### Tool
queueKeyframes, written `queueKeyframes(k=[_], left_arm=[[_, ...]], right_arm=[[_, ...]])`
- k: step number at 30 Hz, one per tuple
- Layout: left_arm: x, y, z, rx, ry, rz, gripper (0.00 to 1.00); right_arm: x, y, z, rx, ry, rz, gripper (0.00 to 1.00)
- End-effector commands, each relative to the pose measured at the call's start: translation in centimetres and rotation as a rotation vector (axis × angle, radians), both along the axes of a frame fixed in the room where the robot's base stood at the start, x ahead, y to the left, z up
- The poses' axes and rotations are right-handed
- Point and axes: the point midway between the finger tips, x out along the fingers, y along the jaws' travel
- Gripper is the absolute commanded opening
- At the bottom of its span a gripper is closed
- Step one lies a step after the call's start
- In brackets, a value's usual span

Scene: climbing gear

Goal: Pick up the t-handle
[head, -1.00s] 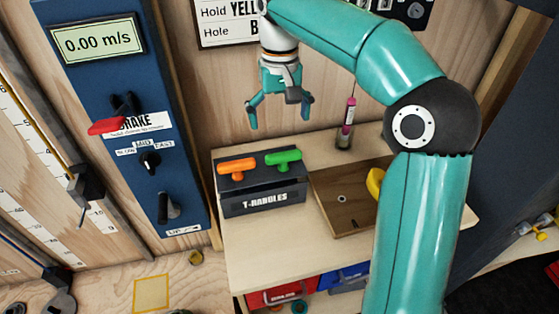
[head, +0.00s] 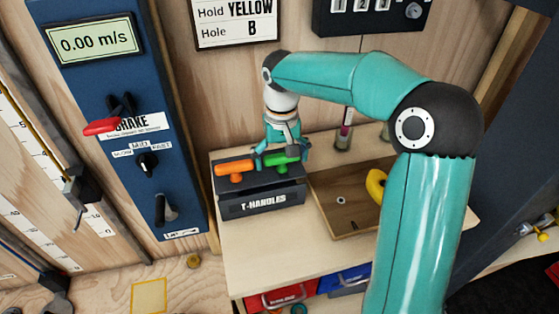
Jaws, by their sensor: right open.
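Two T-handles, one orange (head: 236,169) and one green (head: 277,160), stand side by side in a dark box labelled "T-HANDLES" (head: 262,202) on the wooden bench. My right gripper (head: 281,163) points down at the green one, its open fingers on either side of it. The fingers partly cover the green handle, and I cannot tell whether they touch it. The orange handle is just left of the gripper. My left gripper is not in view.
A wooden tray (head: 337,222) with a yellow ring-like piece (head: 376,185) lies right of the box. A pink-and-dark tool stands in a holder (head: 343,139) behind. A blue brake panel (head: 150,100) rises at left. The bench front (head: 275,260) is clear.

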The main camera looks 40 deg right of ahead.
Motion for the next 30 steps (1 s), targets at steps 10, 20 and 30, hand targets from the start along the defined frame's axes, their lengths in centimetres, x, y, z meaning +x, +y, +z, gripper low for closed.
queueKeyframes(k=[10,20,30], left_arm=[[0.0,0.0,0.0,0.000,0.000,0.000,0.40],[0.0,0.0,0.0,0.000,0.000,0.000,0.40],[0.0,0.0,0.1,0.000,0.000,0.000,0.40]], right_arm=[[0.0,0.0,0.0,0.000,-0.001,0.000,0.72],[0.0,0.0,0.1,-0.001,-0.002,0.000,0.46],[0.1,0.0,1.4,-0.002,-0.004,0.001,0.46]])
